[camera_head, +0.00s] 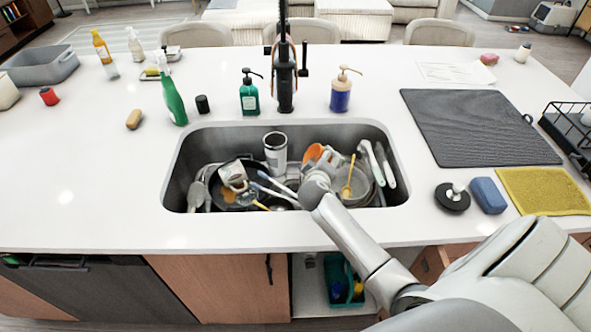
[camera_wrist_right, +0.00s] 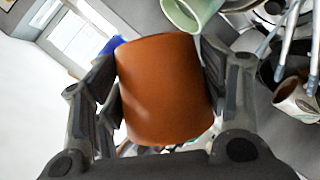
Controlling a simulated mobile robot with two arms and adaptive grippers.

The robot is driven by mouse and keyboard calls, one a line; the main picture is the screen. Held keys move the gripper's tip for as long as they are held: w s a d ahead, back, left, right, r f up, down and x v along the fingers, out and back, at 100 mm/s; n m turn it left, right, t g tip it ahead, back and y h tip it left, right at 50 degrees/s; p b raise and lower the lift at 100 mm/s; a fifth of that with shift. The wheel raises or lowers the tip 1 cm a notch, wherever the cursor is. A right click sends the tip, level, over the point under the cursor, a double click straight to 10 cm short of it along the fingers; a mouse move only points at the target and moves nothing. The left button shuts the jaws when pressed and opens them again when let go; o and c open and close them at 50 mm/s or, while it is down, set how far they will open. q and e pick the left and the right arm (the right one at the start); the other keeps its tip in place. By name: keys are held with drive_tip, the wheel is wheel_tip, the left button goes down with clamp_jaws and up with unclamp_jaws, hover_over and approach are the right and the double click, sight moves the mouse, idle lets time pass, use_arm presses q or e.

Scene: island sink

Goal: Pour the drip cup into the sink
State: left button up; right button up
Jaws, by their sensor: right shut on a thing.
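My right gripper (camera_head: 322,164) is over the right part of the sink (camera_head: 230,133). In the right wrist view its fingers (camera_wrist_right: 165,95) are shut on an orange-brown cup (camera_wrist_right: 163,90), one on each side. The cup's orange part (camera_head: 313,153) shows just past the gripper in the head view; the gripper hides the rest. A pale mug with brown drip marks (camera_head: 232,175) lies at the left of the sink; a similar marked cup (camera_wrist_right: 297,103) shows at the right of the wrist view. My left gripper is not in view.
The sink also holds a white tumbler (camera_head: 275,148), dark pan (camera_head: 245,200), clear-sided pot (camera_head: 354,182) and several utensils. A black faucet (camera_head: 285,75) stands behind it. Soap bottles (camera_head: 250,95) (camera_head: 342,92) flank the faucet. A grey drying mat (camera_head: 475,125) lies to the right.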

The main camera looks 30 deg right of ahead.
sight(315, 158)
drive_tip(key=shift+w+a+r+n+g+h, duration=0.1)
drive_tip(key=shift+a+r+n+g+h, duration=0.05)
drive_tip(key=shift+r+n+h, duration=0.35)
drive_tip(key=shift+w+a+r+n+g+h, duration=0.15)
drive_tip(key=shift+r+n+h, duration=0.1)
drive_tip(key=shift+n+h, duration=0.3)
idle(1.6)
drive_tip(key=shift+w+a+r+n+h, duration=0.2)
drive_tip(key=shift+a+r+n+h, duration=0.05)
drive_tip(key=shift+a+n, duration=0.2)
idle(0.4)
drive_tip(key=shift+w+a+r, duration=0.1)
drive_tip(key=shift+a, duration=0.1)
drive_tip(key=shift+w+r+n+h, duration=0.1)
drive_tip(key=shift+n+h, duration=0.2)
drive_tip(key=shift+n, duration=0.1)
